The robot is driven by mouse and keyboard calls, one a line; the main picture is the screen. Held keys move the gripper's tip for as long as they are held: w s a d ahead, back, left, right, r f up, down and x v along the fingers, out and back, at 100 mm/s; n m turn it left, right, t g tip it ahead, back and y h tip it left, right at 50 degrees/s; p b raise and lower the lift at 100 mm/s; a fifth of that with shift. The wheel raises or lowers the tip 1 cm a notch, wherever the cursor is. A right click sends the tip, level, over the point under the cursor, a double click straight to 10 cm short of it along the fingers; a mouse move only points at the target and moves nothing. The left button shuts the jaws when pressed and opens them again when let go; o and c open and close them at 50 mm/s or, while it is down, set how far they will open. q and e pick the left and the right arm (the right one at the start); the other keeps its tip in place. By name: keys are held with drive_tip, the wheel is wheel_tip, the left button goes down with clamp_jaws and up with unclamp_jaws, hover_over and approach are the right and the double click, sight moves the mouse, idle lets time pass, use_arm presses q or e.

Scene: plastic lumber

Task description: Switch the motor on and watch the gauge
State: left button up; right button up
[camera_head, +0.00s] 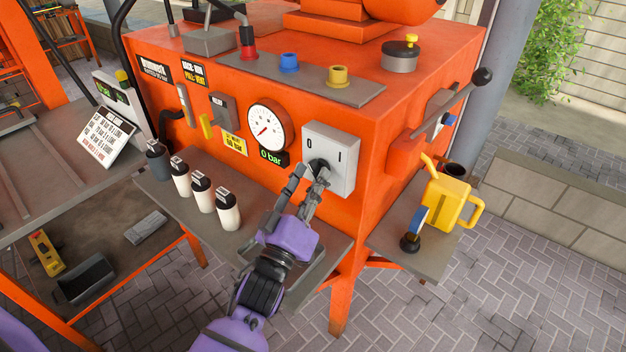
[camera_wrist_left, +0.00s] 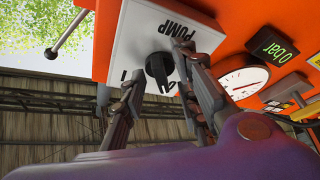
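The motor switch is a pale grey box (camera_head: 343,150) marked 0 and I on the orange machine front, with a black rotary knob (camera_wrist_left: 158,70). In the left wrist view the box reads PUMP, and the knob points toward the 0. The round white gauge (camera_head: 266,128) is left of the switch; its needle points to the lower left. The green display (camera_head: 272,157) below it reads 0 bar. My left gripper (camera_head: 315,175) is at the knob, its fingers apart on either side of it in the wrist view; contact is unclear. My right gripper is not in view.
Several capped bottles (camera_head: 201,191) stand on the grey shelf left of my arm. A yellow watering can (camera_head: 447,200) stands on the right side shelf. A lever with a black ball (camera_head: 482,77) juts from the machine's right side. Coloured caps (camera_head: 289,62) sit on top.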

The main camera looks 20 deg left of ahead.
use_arm(q)
drive_tip(key=shift+w, duration=0.1)
clamp_jaws()
drive_tip(key=shift+m, duration=0.4)
drive_tip(key=shift+a+f+m+h, duration=0.15)
drive_tip(key=shift+m+h, duration=0.65)
drive_tip(key=shift+m, duration=0.4)
drive_tip(key=shift+w+a+m+g+h, duration=0.15)
drive_tip(key=shift+m+g+h, duration=0.75)
drive_tip(key=shift+m, duration=1.95)
drive_tip(key=shift+a+m+g+h, duration=0.2)
drive_tip(key=shift+m+h, duration=1.45)
drive_tip(key=shift+m, duration=1.15)
drive_tip(key=shift+w+a+m+g+h, duration=0.15)
drive_tip(key=shift+m+g+h, duration=0.35)
drive_tip(key=shift+m+h, duration=1.55)
drive_tip(key=shift+m+y, duration=0.7)
drive_tip(key=shift+m, duration=0.3)
